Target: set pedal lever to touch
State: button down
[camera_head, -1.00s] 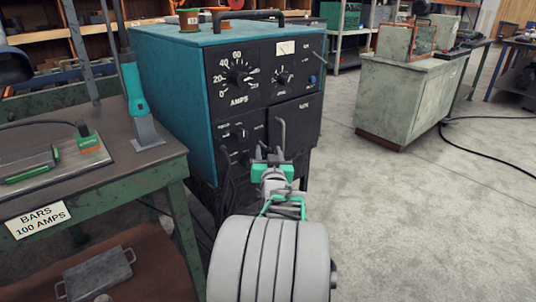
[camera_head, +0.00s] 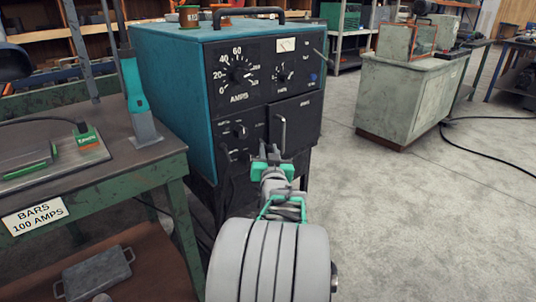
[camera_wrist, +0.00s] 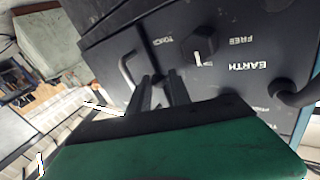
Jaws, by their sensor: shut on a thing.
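The black front panel of the blue welding machine (camera_head: 290,90) faces me. My gripper (camera_head: 272,152) is at its lower front, low and left of a grey bar handle (camera_head: 282,132). In the wrist view the two dark fingers of my gripper (camera_wrist: 160,78) reach the panel and are shut on a small dark piece. It appears to be the pedal lever, but the fingers hide most of it. A black knob with a white pointer (camera_wrist: 203,45) sits beside the fingers, with lettering reading FREE and EARTH near it. The handle shows left of the fingers (camera_wrist: 128,68).
A green-legged bench (camera_head: 160,158) with a BARS 100 AMPS label stands close on the left. A dark cable or plug (camera_wrist: 295,97) leaves the panel to the right in the wrist view. A grey cabinet (camera_head: 400,100) stands behind right. The floor (camera_head: 420,220) on the right is open.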

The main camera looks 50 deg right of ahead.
jog(key=b, duration=0.3)
jog(key=shift+f+m+t+h, duration=0.25)
jog(key=shift+m+t+h, duration=0.05)
jog(key=shift+m+h, duration=0.1)
jog(key=c, duration=1.2)
grip_release()
jog(key=shift+w, duration=0.1)
jog(key=p+v, duration=0.1)
jog(key=v, duration=0.6)
jog(key=shift+s+a, duration=0.25)
